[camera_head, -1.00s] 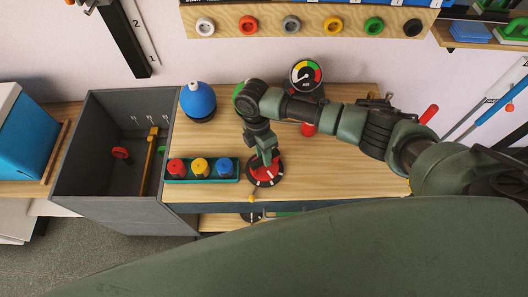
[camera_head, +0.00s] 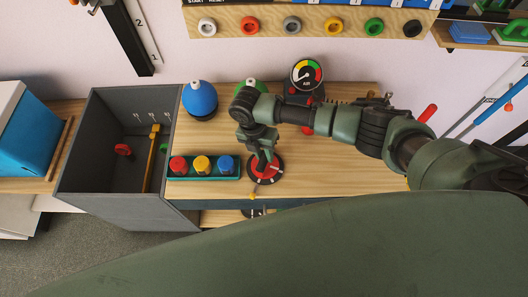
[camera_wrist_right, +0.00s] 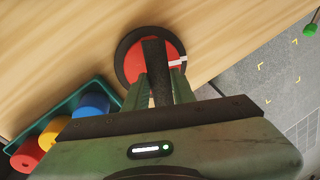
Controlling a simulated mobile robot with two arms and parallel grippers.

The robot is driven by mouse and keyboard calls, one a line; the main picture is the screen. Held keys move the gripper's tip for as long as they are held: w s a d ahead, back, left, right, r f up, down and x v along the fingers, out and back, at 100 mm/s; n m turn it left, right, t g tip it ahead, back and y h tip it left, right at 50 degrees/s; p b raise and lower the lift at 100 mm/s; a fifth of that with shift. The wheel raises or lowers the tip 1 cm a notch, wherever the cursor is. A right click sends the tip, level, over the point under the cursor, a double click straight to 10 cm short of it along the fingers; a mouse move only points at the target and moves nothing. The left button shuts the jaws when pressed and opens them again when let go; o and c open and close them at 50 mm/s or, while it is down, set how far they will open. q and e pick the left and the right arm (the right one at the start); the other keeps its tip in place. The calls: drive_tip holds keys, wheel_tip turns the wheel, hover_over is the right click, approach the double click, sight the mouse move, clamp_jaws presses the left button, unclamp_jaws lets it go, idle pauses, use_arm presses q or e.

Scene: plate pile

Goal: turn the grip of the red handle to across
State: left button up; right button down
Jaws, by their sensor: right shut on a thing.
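The red handle is a red disc (camera_head: 272,176) with a black rim, lying on the wooden worktop near its front edge. In the right wrist view, the red disc (camera_wrist_right: 133,65) carries a raised dark bar-shaped grip (camera_wrist_right: 153,55) and a white mark at its right side. My right gripper (camera_head: 262,162) reaches down onto the handle; its two fingers (camera_wrist_right: 157,90) stand on either side of the grip and are shut on it. The fingers and palm hide the near part of the grip. My left gripper is not in view.
A teal tray (camera_head: 205,179) with red, yellow and blue knobs stands close left of the handle. A blue round object (camera_head: 200,99) and a gauge (camera_head: 307,74) stand behind. A grey open bin (camera_head: 90,190) is at left. Bare worktop (camera_head: 340,160) lies to the right.

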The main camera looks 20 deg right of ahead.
idle(0.4)
drive_tip(key=c, duration=1.2)
unclamp_jaws()
drive_tip(key=shift+o, duration=0.2)
wheel_tip(320, 180, up, 8)
drive_tip(key=a, duration=0.1)
drive_tip(key=shift+w+a+f+b, duration=0.15)
drive_tip(key=shift+w+b, duration=0.15)
drive_tip(key=shift+w, duration=0.15)
